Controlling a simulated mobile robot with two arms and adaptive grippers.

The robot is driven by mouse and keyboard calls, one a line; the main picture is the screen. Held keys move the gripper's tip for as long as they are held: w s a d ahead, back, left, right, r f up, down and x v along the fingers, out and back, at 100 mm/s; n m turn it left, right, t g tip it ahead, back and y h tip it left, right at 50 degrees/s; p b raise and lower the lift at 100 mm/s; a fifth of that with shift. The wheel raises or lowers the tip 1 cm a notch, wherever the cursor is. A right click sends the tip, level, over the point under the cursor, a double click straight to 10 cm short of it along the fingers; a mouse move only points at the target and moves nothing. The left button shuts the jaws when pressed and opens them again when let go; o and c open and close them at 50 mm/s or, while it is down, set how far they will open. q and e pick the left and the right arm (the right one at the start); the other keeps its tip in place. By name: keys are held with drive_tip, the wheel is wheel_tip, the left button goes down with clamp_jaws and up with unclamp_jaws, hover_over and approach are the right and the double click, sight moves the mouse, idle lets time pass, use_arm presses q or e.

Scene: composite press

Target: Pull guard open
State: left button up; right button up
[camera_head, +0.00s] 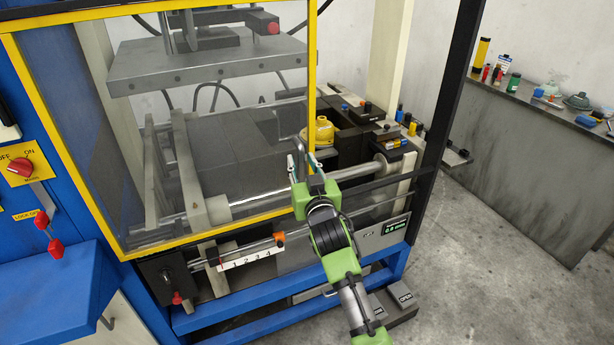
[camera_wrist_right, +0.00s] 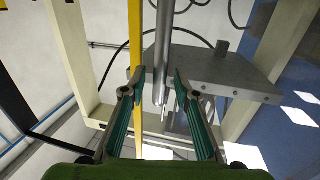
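The guard is a see-through panel in a yellow frame (camera_head: 311,60) across the front of the press, on the left of the head view. Its yellow upright also shows in the wrist view (camera_wrist_right: 136,40). A grey metal handle (camera_head: 303,143) is by the guard's right upright. My right gripper (camera_head: 302,165) is at the handle's lower part. In the right wrist view the handle (camera_wrist_right: 163,50) reaches between the fingertips of the right gripper (camera_wrist_right: 159,82), with gaps visible on both sides; the fingers are open. My left gripper is not in view.
A grey platen (camera_head: 205,68) hangs behind the guard. A yellow round part (camera_head: 320,130) sits on the dark block to the guard's right. A black post (camera_head: 455,75) stands farther right. A bench (camera_head: 540,125) with bottles is at the far right, with bare floor before it.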

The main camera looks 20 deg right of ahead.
drive_tip(key=s+a, duration=0.1)
drive_tip(key=s, duration=0.9)
drive_tip(key=shift+s+a, duration=0.15)
drive_tip(key=shift+s, duration=0.25)
drive_tip(key=s+a+f+n+g+y, duration=0.1)
drive_tip(key=a+f+g, duration=0.1)
drive_tip(key=f, duration=1)
drive_tip(key=s+a+f+n+g+y, duration=0.1)
drive_tip(key=a+f+g, duration=0.1)
drive_tip(key=f, duration=1)
drive_tip(key=s+f+g+b, duration=0.1)
drive_tip(key=s+f+g, duration=0.1)
drive_tip(key=s+f, duration=0.35)
drive_tip(key=s+f+n+g, duration=0.1)
drive_tip(key=s+f, duration=0.1)
drive_tip(key=f, duration=0.7)
drive_tip(key=s+f+g+b, duration=0.15)
drive_tip(key=s+f, duration=0.25)
drive_tip(key=f, duration=0.4)
drive_tip(key=s+d+f+g, duration=0.2)
drive_tip(key=s+f+g, duration=0.3)
drive_tip(key=s+f, duration=1.3)
drive_tip(key=s+d+f+g, duration=0.1)
drive_tip(key=s+d+f, duration=0.1)
drive_tip(key=s, duration=0.8)
drive_tip(key=s+d+f+g, duration=0.2)
drive_tip(key=s, duration=0.9)
drive_tip(key=shift+s+f+n, duration=0.25)
drive_tip(key=shift+f+n, duration=0.1)
drive_tip(key=shift+n, duration=0.05)
